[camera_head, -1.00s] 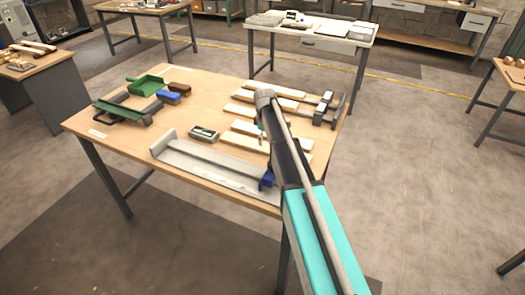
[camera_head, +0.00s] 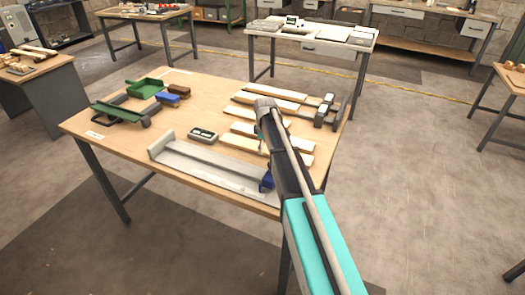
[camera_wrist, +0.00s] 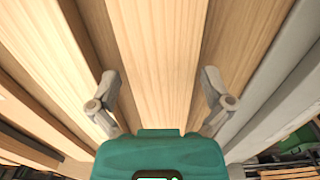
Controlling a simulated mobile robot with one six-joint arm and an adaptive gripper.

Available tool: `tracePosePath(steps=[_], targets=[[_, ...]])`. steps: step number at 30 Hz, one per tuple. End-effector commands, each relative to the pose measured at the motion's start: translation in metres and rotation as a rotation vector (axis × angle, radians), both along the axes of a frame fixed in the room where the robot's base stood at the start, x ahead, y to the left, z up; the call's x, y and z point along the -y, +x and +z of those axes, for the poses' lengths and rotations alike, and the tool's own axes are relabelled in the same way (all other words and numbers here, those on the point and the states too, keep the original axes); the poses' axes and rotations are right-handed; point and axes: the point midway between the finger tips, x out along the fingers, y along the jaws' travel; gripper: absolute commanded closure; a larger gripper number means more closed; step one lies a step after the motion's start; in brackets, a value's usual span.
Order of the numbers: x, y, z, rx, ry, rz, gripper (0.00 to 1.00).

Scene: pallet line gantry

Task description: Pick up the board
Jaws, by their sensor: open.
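In the wrist view, a pale wooden board (camera_wrist: 157,60) runs straight away from my gripper (camera_wrist: 160,85). The two grey fingers are open, one on each side of this board, with nothing gripped. I cannot tell their height above it. In the head view, several boards, such as the far one (camera_head: 275,93) and a near one (camera_head: 240,144), lie on the wooden table (camera_head: 118,148). My arm hides parts of the boards and most of my gripper there.
A long grey tray (camera_head: 205,165) lies along the table's near edge. A small dark-topped box (camera_head: 202,135) sits behind it. Dark clamp-like parts (camera_head: 325,108) are at the right.

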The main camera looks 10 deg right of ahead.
Motion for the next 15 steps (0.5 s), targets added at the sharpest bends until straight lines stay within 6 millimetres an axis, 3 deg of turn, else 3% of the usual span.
tracePosePath(steps=[6, 15], targets=[[0.0004, 0.0000, 0.0000, 0.000, 0.000, 0.000, 0.02], [0.0006, 0.0000, 0.0000, 0.000, 0.000, -0.001, 0.58]])
